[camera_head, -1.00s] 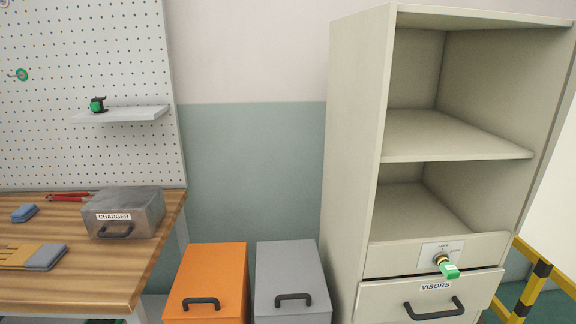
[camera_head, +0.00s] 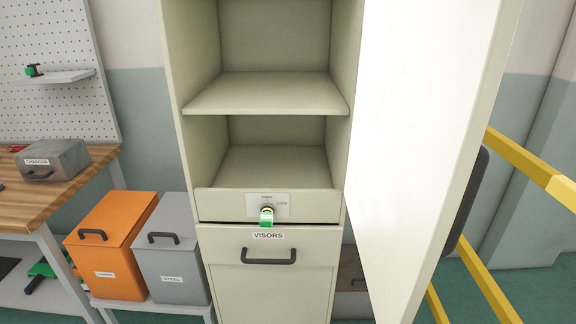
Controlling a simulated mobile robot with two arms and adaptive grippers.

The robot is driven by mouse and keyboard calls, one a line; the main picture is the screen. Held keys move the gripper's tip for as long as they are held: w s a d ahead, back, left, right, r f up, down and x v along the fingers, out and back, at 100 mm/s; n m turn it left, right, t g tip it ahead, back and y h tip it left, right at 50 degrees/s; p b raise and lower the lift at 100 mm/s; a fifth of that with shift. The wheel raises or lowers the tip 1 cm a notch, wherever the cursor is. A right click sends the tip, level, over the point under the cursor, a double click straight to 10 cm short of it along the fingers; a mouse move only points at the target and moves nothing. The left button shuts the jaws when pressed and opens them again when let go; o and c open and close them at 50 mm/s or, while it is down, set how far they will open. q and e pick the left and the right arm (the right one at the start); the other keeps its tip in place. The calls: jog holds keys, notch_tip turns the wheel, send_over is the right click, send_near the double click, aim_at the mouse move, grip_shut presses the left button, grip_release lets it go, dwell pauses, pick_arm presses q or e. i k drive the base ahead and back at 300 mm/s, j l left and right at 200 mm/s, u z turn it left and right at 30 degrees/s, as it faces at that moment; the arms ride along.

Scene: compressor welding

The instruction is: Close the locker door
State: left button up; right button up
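The locker (camera_head: 190,140) stands upright in the middle of the view, cream coloured, with empty open shelves. Its door (camera_head: 425,140) stands open on the right side, swung out toward me. A dark handle (camera_head: 466,200) shows on the door's outer face at its right edge. Below the shelves is a lock panel with a green-tagged key (camera_head: 266,213). Under it is a drawer front labelled VISORS with a black handle (camera_head: 268,256). Neither of my grippers is in view.
A wooden workbench (camera_head: 75,195) with a grey CHARGER box (camera_head: 52,160) is at left. Orange (camera_head: 112,250) and grey (camera_head: 171,260) boxes stand left of the locker on a low stand. Yellow rails (camera_head: 535,168) run behind the door at right.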

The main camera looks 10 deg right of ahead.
aim_at(430, 74)
jog(key=i+l, duration=0.1)
jog(key=l, duration=1.2)
jog(key=i, duration=0.05)
